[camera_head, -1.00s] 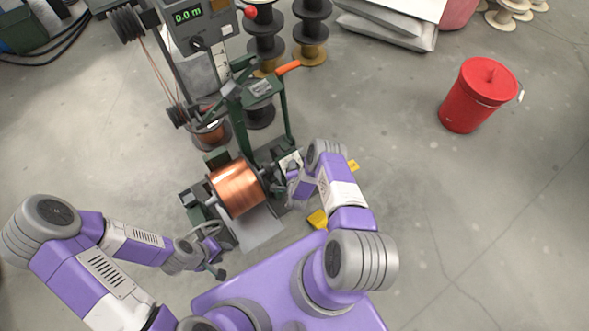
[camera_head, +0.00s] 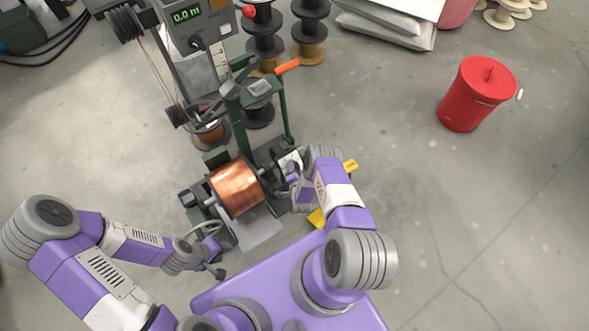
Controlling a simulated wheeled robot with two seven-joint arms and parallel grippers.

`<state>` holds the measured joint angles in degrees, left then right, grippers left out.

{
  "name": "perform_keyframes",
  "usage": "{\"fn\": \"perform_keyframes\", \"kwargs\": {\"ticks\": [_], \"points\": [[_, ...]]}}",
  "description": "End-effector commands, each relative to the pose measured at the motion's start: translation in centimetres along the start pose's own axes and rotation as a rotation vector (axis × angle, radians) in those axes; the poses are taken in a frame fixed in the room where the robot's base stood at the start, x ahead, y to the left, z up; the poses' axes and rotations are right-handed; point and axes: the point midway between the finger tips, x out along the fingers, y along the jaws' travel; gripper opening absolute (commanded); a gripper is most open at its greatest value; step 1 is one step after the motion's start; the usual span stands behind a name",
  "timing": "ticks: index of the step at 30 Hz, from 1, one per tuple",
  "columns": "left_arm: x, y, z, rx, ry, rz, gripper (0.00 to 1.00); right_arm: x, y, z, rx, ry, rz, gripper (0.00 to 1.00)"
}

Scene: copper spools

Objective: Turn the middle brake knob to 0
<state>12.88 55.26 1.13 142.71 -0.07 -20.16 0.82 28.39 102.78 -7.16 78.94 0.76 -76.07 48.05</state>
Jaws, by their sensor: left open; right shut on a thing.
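The copper spool (camera_head: 236,188) sits in a dark green winding stand in the middle of the head view. A white plate (camera_head: 288,158) with small dark parts is at the stand's right side, beside the spool. My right gripper (camera_head: 292,179) is at this plate, shut on a small dark part that looks like a brake knob; the fingers and wrist hide most of it. I cannot read its scale or tell which knob it is. My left gripper (camera_head: 212,253) is open, low at the stand's left front, near a grey curved handle (camera_head: 205,228).
A grey box with a green "0.0 m" display (camera_head: 187,16) stands behind the spool. An orange-handled lever (camera_head: 288,67) sticks out above the stand. Dark spools (camera_head: 262,45) stand behind. A red bucket (camera_head: 478,95) is far right; the floor between is clear.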

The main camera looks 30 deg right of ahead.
Motion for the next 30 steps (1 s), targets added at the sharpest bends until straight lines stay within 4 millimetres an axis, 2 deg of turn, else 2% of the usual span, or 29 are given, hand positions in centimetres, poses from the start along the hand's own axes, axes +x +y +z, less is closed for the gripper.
{"fn": "perform_keyframes", "kwargs": {"ticks": [2,3,7,17,30], "points": [[0.0,0.0,0.0,0.000,0.000,0.000,0.43,0.1,-0.1,-0.2,-0.001,0.004,-0.003,0.18],[0.0,0.0,0.0,0.000,0.000,0.000,0.43,0.1,-0.1,-0.2,-0.001,0.004,-0.003,0.53],[0.0,0.0,0.0,0.000,0.000,0.000,0.43,0.1,-0.1,-0.1,0.000,0.003,-0.002,0.73],[-0.2,0.1,0.0,0.000,0.000,0.000,0.43,-0.3,0.0,-0.1,0.001,0.000,0.001,0.74],[-3.1,1.2,0.1,0.000,0.000,0.000,0.43,-6.7,-0.2,-0.1,0.001,0.001,0.001,0.74]]}}
